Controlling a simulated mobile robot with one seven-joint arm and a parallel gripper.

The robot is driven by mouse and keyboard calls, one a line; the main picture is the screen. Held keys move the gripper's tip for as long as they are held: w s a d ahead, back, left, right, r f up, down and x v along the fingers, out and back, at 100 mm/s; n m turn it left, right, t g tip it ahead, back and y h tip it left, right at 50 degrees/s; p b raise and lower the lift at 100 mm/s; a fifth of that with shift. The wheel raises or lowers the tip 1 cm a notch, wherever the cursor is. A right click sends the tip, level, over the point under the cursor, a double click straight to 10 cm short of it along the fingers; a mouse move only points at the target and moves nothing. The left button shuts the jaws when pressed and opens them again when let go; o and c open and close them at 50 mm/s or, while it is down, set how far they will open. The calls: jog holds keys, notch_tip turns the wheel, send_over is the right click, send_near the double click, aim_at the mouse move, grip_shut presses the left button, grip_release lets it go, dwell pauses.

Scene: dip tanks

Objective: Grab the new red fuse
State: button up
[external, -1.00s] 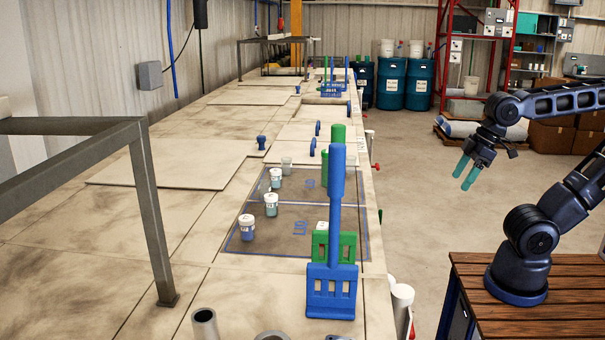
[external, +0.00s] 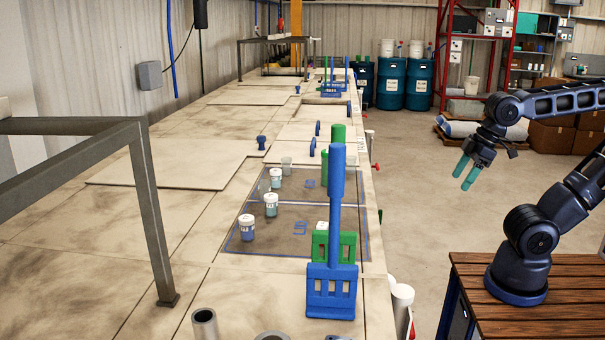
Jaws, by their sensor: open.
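I cannot make out a red fuse anywhere in the external view. My gripper (external: 464,178) has two teal fingers, which are apart and empty. It hangs in the air over the open floor, to the right of the long bench (external: 215,200) and clear of everything on it.
On the bench, a blue rack with a tall handle (external: 332,295) stands before a green one (external: 348,246). Several small white-lidded jars (external: 247,228) stand in a blue-outlined area to their left. A grey metal frame (external: 150,210) rises at the left. Teal drums (external: 391,84) stand at the back.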

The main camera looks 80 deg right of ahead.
jog(key=c, duration=0.5)
jog(key=shift+o, duration=0.2)
jog(key=w+a+r+n+g, duration=0.15)
jog(key=w+r+n, duration=0.25)
jog(key=w, duration=0.4)
jog(key=n+g+h, duration=0.2)
jog(key=n+g, duration=0.1)
jog(key=n, duration=0.9)
send_over(322, 225)
notch_tip(322, 225, down, 4)
jog(key=shift+w+a+f, duration=0.3)
jog(key=shift+a+f, duration=0.15)
jog(key=shift+a, duration=0.15)
jog(key=shift+s+d+f, duration=0.1)
jog(key=shift+d+f, duration=0.15)
jog(key=shift+f, duration=1.5)
jog(key=shift+s+d+f, duration=0.15)
jog(key=shift+d+f, duration=0.05)
jog(key=shift+f, duration=1.55)
jog(key=shift+s+d+f, duration=0.1)
jog(key=shift+d+f, duration=0.15)
jog(key=shift+f, duration=1.5)
